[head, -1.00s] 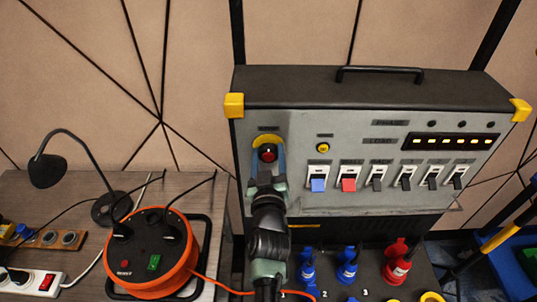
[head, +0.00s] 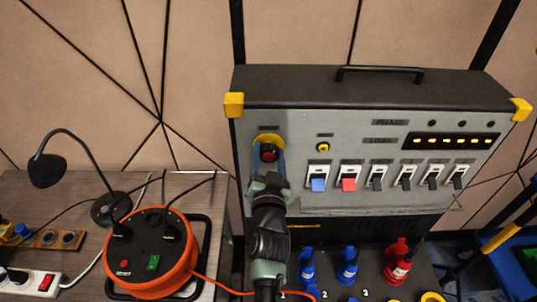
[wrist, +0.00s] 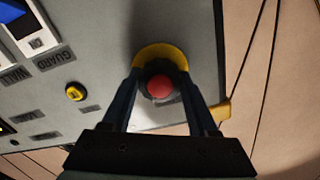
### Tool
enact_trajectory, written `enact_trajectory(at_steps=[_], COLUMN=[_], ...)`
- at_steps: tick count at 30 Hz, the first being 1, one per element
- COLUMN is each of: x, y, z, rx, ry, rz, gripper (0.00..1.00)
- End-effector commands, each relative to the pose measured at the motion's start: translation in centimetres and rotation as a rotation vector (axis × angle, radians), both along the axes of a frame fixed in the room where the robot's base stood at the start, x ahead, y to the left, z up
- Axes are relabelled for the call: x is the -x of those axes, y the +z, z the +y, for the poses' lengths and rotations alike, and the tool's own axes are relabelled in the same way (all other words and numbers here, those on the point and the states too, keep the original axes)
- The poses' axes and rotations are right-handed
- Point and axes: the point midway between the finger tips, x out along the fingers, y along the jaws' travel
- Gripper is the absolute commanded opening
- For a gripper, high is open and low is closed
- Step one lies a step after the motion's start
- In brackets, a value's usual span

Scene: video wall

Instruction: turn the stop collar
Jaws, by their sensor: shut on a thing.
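The stop collar (wrist: 146,78) is a dark ring around a red button (wrist: 159,87), set on a yellow round plate (wrist: 160,53) at the left end of the grey panel.
A small yellow button (head: 323,147) and a row of switches (head: 376,178) lie right of my gripper. Blue and red plugs (head: 398,262) stand below the panel. An orange cable reel (head: 152,255) and a black lamp (head: 47,170) are on the table at left.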

Motion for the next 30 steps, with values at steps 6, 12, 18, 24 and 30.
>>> enact_trajectory(at_steps=[6,12,18,24,30], x=[-0.05,-0.06,-0.07,-0.07,-0.04], y=[0.11,0.14,0.17,0.19,0.13], z=[0.03,0.03,0.03,0.03,0.02], rx=[-0.070,-0.089,-0.090,-0.089,-0.089], ry=[0.001,0.000,0.000,0.001,0.000], rz=[-0.001,-0.002,-0.003,-0.004,-0.002], gripper=[0.04,0.04,0.04,0.74,0.90])
